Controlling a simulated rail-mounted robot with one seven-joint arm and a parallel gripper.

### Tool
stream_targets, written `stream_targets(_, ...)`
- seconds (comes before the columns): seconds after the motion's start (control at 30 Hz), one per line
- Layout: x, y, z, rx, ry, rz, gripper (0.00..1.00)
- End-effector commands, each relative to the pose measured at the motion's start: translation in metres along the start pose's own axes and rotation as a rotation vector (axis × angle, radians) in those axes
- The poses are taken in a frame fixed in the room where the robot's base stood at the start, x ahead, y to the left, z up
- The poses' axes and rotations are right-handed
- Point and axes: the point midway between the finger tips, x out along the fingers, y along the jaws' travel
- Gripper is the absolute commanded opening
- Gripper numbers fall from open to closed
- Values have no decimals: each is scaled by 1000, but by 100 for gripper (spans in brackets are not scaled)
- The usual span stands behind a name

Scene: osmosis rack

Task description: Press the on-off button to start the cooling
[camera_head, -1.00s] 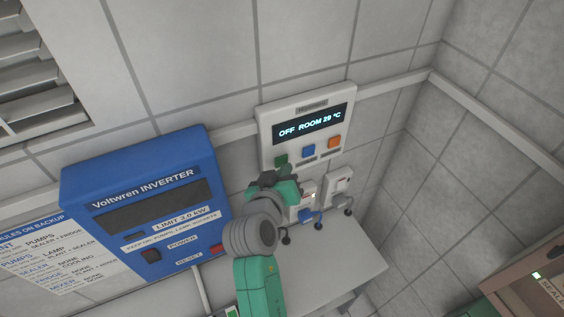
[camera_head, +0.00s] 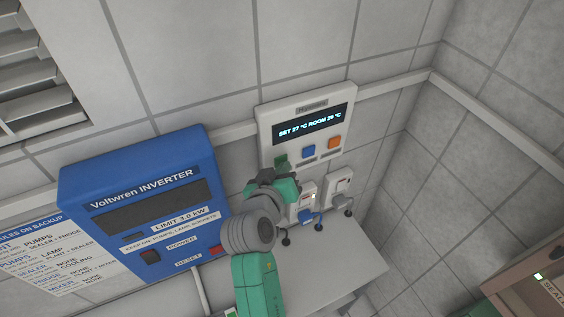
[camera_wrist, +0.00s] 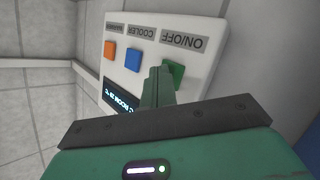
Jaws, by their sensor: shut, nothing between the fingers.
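The white control panel (camera_head: 266,128) is on the tiled wall, with a lit display (camera_head: 310,121) reading "SET 27 °C ROOM 29 °C". Its green button (camera_head: 281,159) is at the lower left, partly hidden by my gripper (camera_head: 284,169). In the wrist view the green button (camera_wrist: 175,74) is under the upside-down "ON/OFF" label (camera_wrist: 184,41). My shut, empty gripper (camera_wrist: 158,72) has its fingertips just beside the button in that view; I cannot tell whether they touch it.
A blue button (camera_head: 308,150) and an orange button (camera_head: 334,143) sit right of the green one. Plugged sockets (camera_head: 340,180) are below the panel. A blue inverter box (camera_head: 140,170) hangs to the left. A pale surface (camera_head: 340,262) lies underneath.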

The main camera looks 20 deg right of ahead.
Motion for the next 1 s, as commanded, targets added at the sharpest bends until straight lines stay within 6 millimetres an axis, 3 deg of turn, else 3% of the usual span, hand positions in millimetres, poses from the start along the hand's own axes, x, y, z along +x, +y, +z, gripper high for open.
stream_targets(1.0,-19,14,11,-1,-1,0,0)
